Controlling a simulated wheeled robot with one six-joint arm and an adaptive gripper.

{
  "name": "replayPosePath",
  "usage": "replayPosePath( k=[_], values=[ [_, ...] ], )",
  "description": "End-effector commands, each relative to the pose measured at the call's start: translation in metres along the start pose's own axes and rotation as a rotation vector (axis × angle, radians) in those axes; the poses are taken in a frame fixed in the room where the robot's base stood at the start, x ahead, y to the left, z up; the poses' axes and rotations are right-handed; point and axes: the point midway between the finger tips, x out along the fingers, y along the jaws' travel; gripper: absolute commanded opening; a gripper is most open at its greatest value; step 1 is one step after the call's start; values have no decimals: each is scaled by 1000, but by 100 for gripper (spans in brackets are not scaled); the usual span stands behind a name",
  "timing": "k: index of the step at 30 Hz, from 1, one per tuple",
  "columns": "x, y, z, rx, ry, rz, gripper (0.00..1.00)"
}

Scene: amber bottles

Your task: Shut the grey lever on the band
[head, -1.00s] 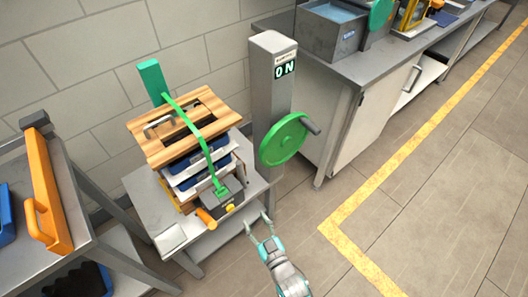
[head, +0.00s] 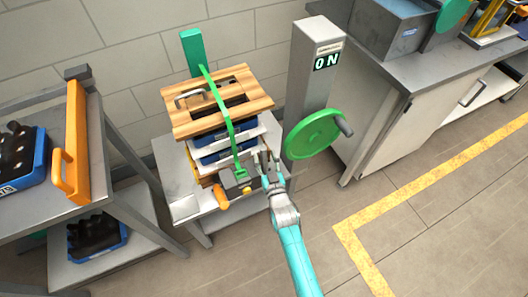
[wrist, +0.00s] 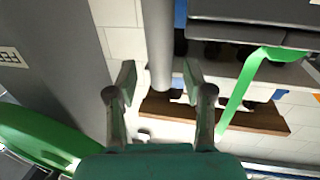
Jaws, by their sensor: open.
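The green band (head: 229,124) runs over a stack topped by a slatted wooden board (head: 181,124) and down its front to a dark grey buckle (head: 236,187). The band also shows in the wrist view (wrist: 241,92), beside a grey body (wrist: 250,32) at the top right. I cannot clearly tell the grey lever from the buckle. My gripper (head: 268,160) is open and empty, just right of the buckle in the head view. In the wrist view my fingers (wrist: 158,80) are apart, with the band to their right and nothing between them held.
A grey post (head: 309,85) reading ON, with a green handwheel (head: 313,135), stands close right of my gripper. An orange handle (head: 221,196) sits by the buckle. A rack (head: 124,178) stands left and a counter (head: 408,65) right. The floor at lower right is clear.

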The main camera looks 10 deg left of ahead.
Motion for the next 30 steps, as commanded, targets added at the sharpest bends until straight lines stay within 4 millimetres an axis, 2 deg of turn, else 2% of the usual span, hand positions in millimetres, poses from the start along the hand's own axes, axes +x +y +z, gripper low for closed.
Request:
replayPosePath(
  k=[3,7,18,24,30],
  values=[
    [15,0,-1,0,1,0,52],
    [23,0,0,0,0,0,52],
    [26,0,0,0,0,0,52],
    [26,0,0,0,0,0,2],
    [26,0,0,0,0,0,0]
  ],
)
